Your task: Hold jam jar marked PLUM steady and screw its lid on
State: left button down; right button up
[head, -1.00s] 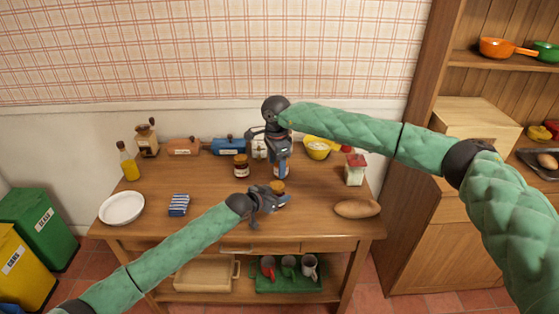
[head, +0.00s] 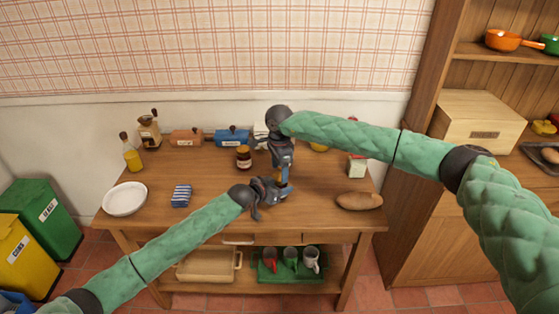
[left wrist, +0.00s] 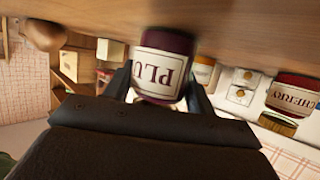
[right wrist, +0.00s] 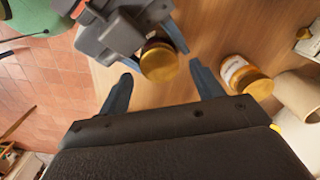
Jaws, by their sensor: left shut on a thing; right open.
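The PLUM jar (left wrist: 163,65) is dark purple with a white label. In the left wrist view it appears upside down, between the fingers of my left gripper (left wrist: 160,85), which is shut on it above the table. In the right wrist view a gold lid (right wrist: 159,63) sits over the jar's mouth; how tightly it is seated I cannot tell. My right gripper (right wrist: 162,88) is open, its fingers apart on either side of the lid and not touching it. In the head view my right gripper (head: 283,166) is just above my left gripper (head: 284,188), and they mostly hide the jar.
A CHERRY jar (left wrist: 296,94) stands on the table; another gold-lidded jar (right wrist: 246,76) stands close to my right gripper. A loaf (head: 359,201), a white plate (head: 124,199) and a striped cloth (head: 181,195) lie on the table (head: 215,200).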

jog(key=shift+f, duration=1.15)
jog(key=c, duration=1)
jog(key=shift+m, duration=1.7)
jog(key=o, duration=1.1)
jog(key=shift+c, duration=0.2)
jog(key=shift+r, duration=2.25)
